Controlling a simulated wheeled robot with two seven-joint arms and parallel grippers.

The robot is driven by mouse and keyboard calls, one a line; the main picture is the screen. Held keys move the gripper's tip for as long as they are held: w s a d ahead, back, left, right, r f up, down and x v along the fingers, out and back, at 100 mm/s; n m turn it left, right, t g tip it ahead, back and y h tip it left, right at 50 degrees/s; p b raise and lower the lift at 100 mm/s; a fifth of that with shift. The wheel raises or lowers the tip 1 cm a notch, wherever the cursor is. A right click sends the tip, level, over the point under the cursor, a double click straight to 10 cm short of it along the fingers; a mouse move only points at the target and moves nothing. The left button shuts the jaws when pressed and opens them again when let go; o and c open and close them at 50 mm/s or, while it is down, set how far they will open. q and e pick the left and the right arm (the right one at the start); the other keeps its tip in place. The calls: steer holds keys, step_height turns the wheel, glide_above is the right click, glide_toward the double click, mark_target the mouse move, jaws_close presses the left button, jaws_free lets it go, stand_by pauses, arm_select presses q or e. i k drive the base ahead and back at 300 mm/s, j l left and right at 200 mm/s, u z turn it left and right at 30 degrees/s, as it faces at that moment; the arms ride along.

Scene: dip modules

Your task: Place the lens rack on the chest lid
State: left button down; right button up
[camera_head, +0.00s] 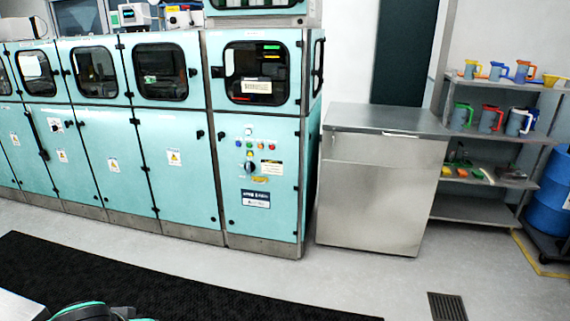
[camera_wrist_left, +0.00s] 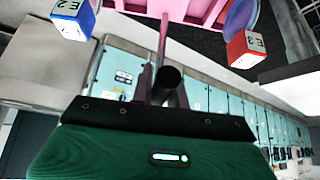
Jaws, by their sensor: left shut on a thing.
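The lens rack (camera_wrist_left: 205,8) is pink and shows at the top of the left wrist view, cut off by the edge. A thin pink rod runs from it to a dark round end. Beside it are purple discs, a blue tag block (camera_wrist_left: 73,17) and a red tag block (camera_wrist_left: 246,48). My left gripper (camera_wrist_left: 165,88) is shut on the rack at that rod; its fingers are dark and partly hidden. The chest lid (camera_head: 385,119) is the flat grey metal top of a steel chest in the head view, closed and bare. My right gripper is not in view.
Teal cabinets (camera_head: 180,170) stand left of the chest. A metal shelf (camera_head: 475,208) with several coloured jugs stands to its right, near a blue drum (camera_head: 553,190). A black mat (camera_head: 150,285) lies in front of the cabinets. The floor before the chest is clear.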

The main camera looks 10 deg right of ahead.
mark_target(384, 121)
steer(key=i+l+z, duration=0.2)
steer(key=z, duration=0.15)
steer(key=i+l+z, duration=0.15)
steer(key=i+z, duration=0.65)
steer(key=i, duration=1)
steer(key=i+z, duration=0.2)
steer(key=i, duration=0.2)
steer(key=i+j+z, duration=0.15)
steer(key=i, duration=0.2)
steer(key=i+j+z, duration=0.2)
steer(key=i, duration=0.15)
